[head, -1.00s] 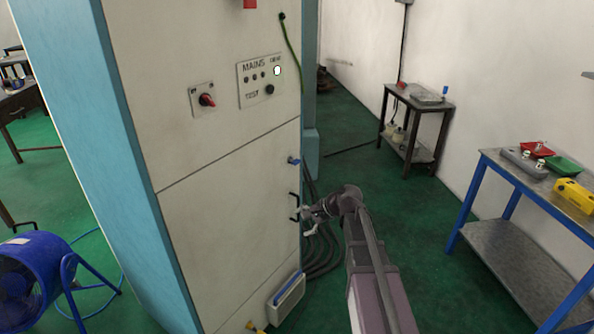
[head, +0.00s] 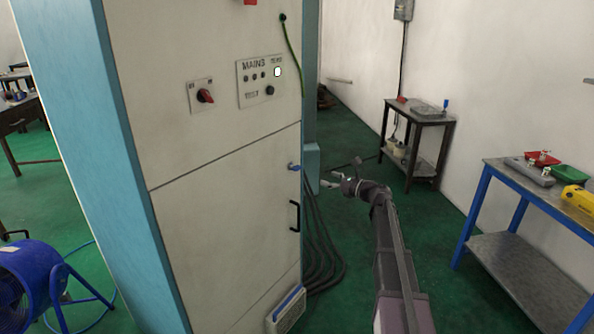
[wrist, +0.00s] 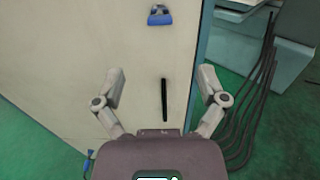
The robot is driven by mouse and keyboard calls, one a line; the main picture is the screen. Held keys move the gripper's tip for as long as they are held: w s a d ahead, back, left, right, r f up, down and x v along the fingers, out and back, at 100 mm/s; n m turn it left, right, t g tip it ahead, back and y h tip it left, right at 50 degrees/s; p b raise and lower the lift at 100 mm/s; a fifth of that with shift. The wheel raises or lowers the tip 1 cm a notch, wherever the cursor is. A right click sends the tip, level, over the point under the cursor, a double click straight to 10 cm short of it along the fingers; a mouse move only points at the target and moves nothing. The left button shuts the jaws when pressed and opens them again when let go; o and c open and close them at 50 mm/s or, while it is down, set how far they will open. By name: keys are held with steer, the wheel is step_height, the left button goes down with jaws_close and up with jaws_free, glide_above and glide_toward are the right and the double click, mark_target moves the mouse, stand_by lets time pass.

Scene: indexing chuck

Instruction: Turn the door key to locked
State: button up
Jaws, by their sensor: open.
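The blue door key (head: 293,167) sits near the right edge of the cabinet door, above the black handle. In the wrist view the blue key (wrist: 159,18) is at the top, beyond my fingertips. Whether it is at the locked position cannot be told. My gripper (head: 335,178) is to the right of the key in the head view.
The black door handle (wrist: 164,100) is below the key. Dark cables (head: 318,240) run down beside the cabinet. The cabinet panel has a red rotary switch (head: 205,96). A blue-legged workbench (head: 515,170) stands to the right. Green floor between is clear.

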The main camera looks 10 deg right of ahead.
mark_target(297, 167)
steer(key=shift+w+a, duration=0.1)
steer(key=x, duration=1.3)
steer(key=shift+w+a, duration=0.2)
steer(key=shift+a, duration=0.05)
steer(key=shift+c, duration=0.2)
steer(key=c, duration=1.1)
